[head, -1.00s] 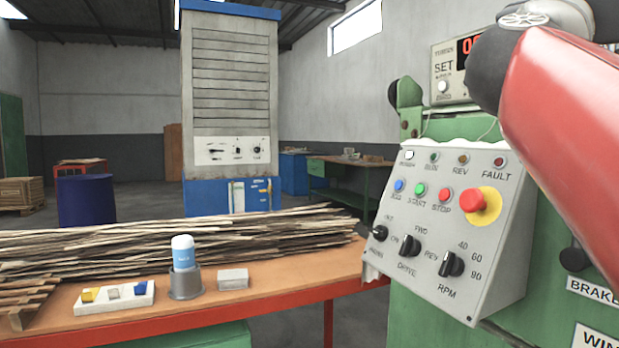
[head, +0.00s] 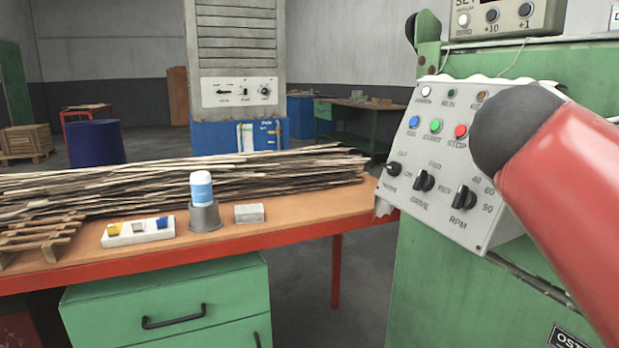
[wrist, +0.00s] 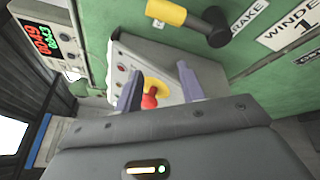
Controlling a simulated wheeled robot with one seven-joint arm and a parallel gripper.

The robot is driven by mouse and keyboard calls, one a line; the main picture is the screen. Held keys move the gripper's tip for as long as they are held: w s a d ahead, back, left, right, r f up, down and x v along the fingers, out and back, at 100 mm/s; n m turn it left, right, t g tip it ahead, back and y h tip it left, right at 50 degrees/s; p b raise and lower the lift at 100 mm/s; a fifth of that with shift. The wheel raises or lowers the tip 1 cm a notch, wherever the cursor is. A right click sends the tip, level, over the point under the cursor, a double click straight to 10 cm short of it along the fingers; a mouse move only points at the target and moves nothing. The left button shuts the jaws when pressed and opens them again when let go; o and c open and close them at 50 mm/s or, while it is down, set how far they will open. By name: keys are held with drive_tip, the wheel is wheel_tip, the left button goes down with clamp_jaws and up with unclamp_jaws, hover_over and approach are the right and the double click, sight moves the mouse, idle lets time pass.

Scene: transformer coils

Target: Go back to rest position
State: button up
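My gripper (wrist: 159,91) shows in the wrist view, with its two grey-purple fingers spread apart and nothing held between them. The red emergency stop button (wrist: 149,101) on its yellow base (wrist: 156,86) appears in the gap between the fingers; I cannot tell the exact distance, but no grip on it shows. In the head view my red arm crosses the right side, and its dark rounded joint hides the emergency stop and part of the control panel (head: 437,208). My gripper is not visible in the head view.
The green machine (head: 430,290) stands at right with a display box (head: 505,18) on top. A yellow-and-black handle (wrist: 185,18) juts out in the wrist view. At left, the workbench (head: 285,227) holds wood strips (head: 130,185), a cup with a bottle (head: 204,217) and a grey block (head: 249,213).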

drive_tip(key=s+a+f+m+g+y, duration=0.2)
drive_tip(key=a+f+m, duration=0.3)
drive_tip(key=f, duration=0.7)
drive_tip(key=s+a+f+m+g+y, duration=0.2)
drive_tip(key=s+a+f+m+y, duration=0.3)
drive_tip(key=f, duration=0.7)
drive_tip(key=s+a+f+m+g+y, duration=0.2)
drive_tip(key=s+a+f+m+y, duration=0.2)
drive_tip(key=f, duration=0.8)
drive_tip(key=shift+a+m, duration=0.4)
drive_tip(key=shift+m, duration=0.4)
drive_tip(key=shift+s+f, duration=0.1)
